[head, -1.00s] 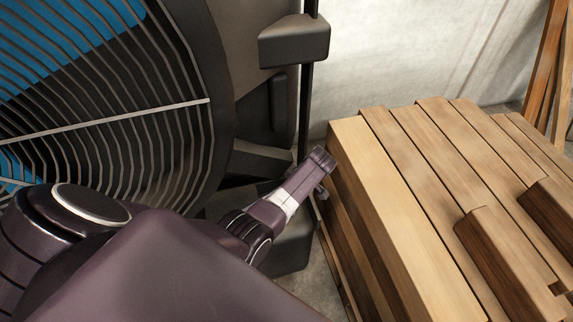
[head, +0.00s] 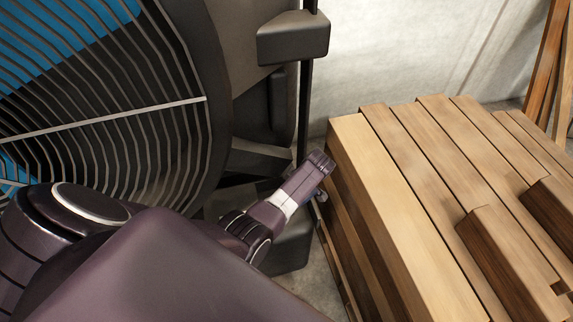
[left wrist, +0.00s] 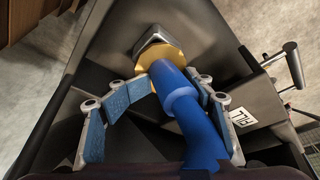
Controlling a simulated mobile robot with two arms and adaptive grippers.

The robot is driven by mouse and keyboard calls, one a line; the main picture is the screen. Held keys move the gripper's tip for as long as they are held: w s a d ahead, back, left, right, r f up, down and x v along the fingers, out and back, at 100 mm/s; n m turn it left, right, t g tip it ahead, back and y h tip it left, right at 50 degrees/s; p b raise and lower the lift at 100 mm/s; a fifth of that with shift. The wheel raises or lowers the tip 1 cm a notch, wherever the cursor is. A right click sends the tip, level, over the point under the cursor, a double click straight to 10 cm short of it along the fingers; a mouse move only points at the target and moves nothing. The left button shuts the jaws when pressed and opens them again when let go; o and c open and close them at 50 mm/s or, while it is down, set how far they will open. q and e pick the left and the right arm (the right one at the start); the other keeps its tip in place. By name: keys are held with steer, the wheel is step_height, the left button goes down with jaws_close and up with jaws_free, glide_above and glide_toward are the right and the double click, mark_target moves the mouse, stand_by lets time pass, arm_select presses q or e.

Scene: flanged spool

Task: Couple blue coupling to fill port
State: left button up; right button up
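The blue coupling (left wrist: 183,107) with its hose runs up the middle of the left wrist view. My left gripper (left wrist: 176,84) has its blue-padded fingers on both sides of the coupling and looks shut on it. The fill port (left wrist: 150,50) is a brass ring with a grey metal head, straight ahead of the coupling. The coupling's front end overlaps the ring in the picture; I cannot tell whether it is seated. In the head view my left wrist (head: 290,194) reaches between the machine and the pallet, and the coupling and port are hidden. My right gripper is not in view.
A dark machine with a round slatted grille (head: 100,120) fills the left of the head view. A wooden pallet (head: 390,220) stands close on the right. A lettered label (left wrist: 241,117) and a metal lever (left wrist: 291,65) lie right of the port.

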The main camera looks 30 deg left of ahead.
arm_select(q)
steer(key=shift+a+r, duration=0.1)
steer(key=shift+a, duration=0.1)
steer(key=shift+r, duration=0.15)
steer(key=v, duration=1.2)
steer(key=shift+d, duration=0.15)
